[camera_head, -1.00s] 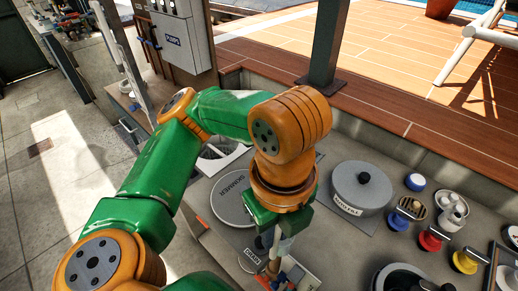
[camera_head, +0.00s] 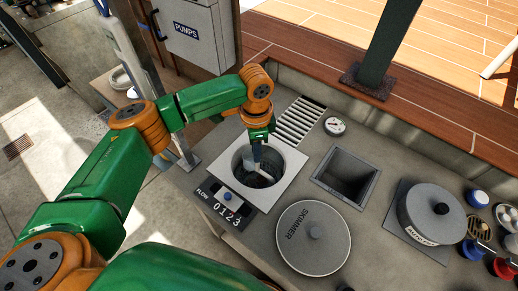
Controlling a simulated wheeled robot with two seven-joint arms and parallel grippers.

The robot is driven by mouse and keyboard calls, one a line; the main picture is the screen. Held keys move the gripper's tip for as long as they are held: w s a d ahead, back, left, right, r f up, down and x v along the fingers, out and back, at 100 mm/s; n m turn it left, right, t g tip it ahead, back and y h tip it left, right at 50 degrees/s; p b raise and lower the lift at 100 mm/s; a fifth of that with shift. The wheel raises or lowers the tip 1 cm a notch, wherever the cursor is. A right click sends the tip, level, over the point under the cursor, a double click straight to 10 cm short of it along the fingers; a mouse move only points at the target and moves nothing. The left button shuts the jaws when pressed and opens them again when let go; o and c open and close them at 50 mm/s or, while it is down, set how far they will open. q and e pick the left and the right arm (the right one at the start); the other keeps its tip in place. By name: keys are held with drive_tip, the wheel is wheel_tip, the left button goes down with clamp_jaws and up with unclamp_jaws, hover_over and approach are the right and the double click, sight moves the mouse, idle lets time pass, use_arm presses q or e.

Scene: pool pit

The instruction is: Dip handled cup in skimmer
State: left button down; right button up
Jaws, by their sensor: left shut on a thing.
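The skimmer is a round well (camera_head: 293,158) set in a pale square frame on the counter, with its opening uncovered. Its grey round lid (camera_head: 325,260), marked SKIMMER, lies flat on the counter in front of it. My left gripper (camera_head: 257,144) points down at the well, over its back-left part, and is shut on a thin, pale upright piece (camera_head: 256,160). This looks like the handle of the cup; it reaches down into the well. The cup's bowl is hard to make out inside the dark opening. My right gripper is not in view.
A flow panel (camera_head: 230,209) with numbers sits in front of the well, and a slatted grate (camera_head: 300,121) behind it. A square open pit (camera_head: 347,176) and a lidded grey pot (camera_head: 433,212) are to the right. A dark post (camera_head: 385,50) stands behind.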

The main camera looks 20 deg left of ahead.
sight(256, 170)
use_arm(q)
drive_tip(key=shift+w+a+f, duration=0.1)
drive_tip(key=shift+a+f, duration=0.05)
drive_tip(key=shift+a, duration=0.1)
drive_tip(key=shift+s+d+f+b, duration=0.1)
drive_tip(key=shift+d+f+b, duration=0.15)
drive_tip(key=shift+f, duration=0.15)
drive_tip(key=shift+s+d+f+b, duration=0.1)
drive_tip(key=shift+d+f+b, duration=0.1)
drive_tip(key=shift+f, duration=0.2)
drive_tip(key=shift+f+b, duration=0.85)
drive_tip(key=shift+b, duration=0.1)
drive_tip(key=shift+w+a+f+b, duration=0.1)
drive_tip(key=shift+a+f+b, duration=0.1)
drive_tip(key=shift+f+b, duration=0.45)
drive_tip(key=shift+d+f+b, duration=0.1)
drive_tip(key=shift+f+b, duration=0.6)
drive_tip(key=shift+f, duration=0.8)
wheel_tip(256, 170, down, 3)
drive_tip(key=shift+f+b, duration=0.15)
drive_tip(key=shift+b, duration=0.7)
wheel_tip(256, 170, down, 7)
drive_tip(key=b, duration=0.4)
drive_tip(key=shift+f, duration=0.2)
